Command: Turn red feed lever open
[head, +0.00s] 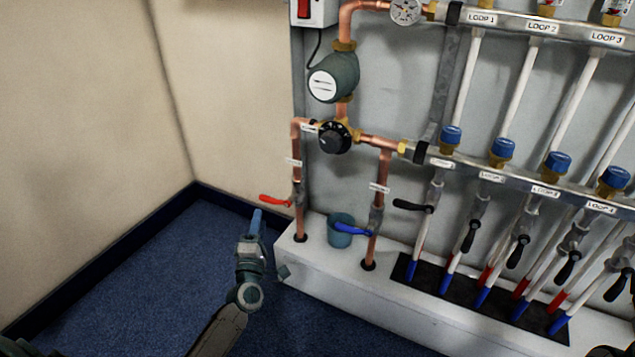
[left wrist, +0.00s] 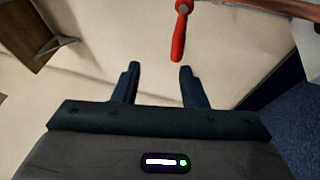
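The red feed lever (head: 275,200) sticks out to the left from a valve on the left copper pipe (head: 298,180), roughly level in the head view. In the left wrist view the red lever (left wrist: 181,30) shows just beyond the fingertips, nearer the right finger. My left gripper (head: 257,222) is below and left of the lever, apart from it. In the left wrist view my left gripper (left wrist: 158,70) has its two fingers spread with nothing between them. My right gripper cannot be made out; only dark parts show at the head view's lower right edge.
A blue lever (head: 352,230) sits on the second copper pipe, by a teal cup (head: 340,230) on the white ledge (head: 330,273). Several black-handled valves stand to the right. A pump (head: 333,77) and black mixing knob (head: 334,138) are above. Blue carpet (head: 130,275) at left is clear.

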